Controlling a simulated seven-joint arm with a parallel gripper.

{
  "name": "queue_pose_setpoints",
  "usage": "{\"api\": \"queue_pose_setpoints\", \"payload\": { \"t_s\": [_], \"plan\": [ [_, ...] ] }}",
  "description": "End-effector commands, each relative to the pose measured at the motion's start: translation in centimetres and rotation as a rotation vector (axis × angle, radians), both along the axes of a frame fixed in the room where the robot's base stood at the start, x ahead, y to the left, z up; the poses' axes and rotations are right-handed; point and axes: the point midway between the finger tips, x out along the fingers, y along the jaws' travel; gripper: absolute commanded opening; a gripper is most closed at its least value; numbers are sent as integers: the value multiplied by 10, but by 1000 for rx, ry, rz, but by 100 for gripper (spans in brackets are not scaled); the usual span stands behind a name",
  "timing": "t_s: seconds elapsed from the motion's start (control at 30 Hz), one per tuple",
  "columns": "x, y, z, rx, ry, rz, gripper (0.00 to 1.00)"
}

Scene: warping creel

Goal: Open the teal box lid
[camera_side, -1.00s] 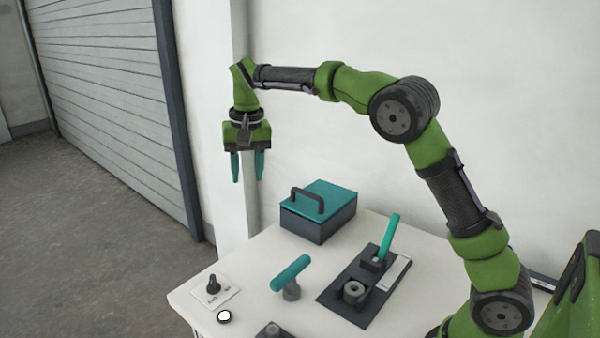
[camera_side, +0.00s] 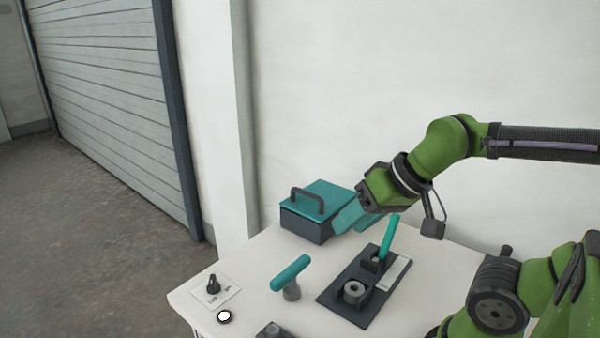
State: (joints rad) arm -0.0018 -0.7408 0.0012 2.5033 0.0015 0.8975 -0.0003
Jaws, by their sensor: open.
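A dark grey box (camera_side: 304,228) with a teal lid (camera_side: 327,196) stands at the back of the white table, and the lid is shut. A dark arched handle (camera_side: 308,194) stands on the lid's left part. My gripper (camera_side: 350,222) is open, with its teal fingers pointing down and left. In the picture the fingers overlap the box's right end and hide part of it. I cannot tell whether they touch the box. The handle is clear of the fingers.
A dark plate (camera_side: 338,299) with an upright teal lever (camera_side: 389,238) stands right of centre. A teal T-handle (camera_side: 290,273) stands in front of the box. A black knob (camera_side: 213,285) and a white button (camera_side: 224,316) are at the front left. The table (camera_side: 245,265) is bare left of the box.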

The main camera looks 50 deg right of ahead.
Motion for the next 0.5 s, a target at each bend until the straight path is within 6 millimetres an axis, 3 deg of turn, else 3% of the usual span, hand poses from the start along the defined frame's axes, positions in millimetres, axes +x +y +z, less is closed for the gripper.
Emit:
{"api": "queue_pose_setpoints", "payload": {
  "t_s": [0.17,0.37,0.5],
  "plan": [
    [18,-8,-9,1,73,-27,42],
    [87,-39,9,-59,186,-34,42],
    [138,-71,16,-135,277,-1,42]
  ]
}}
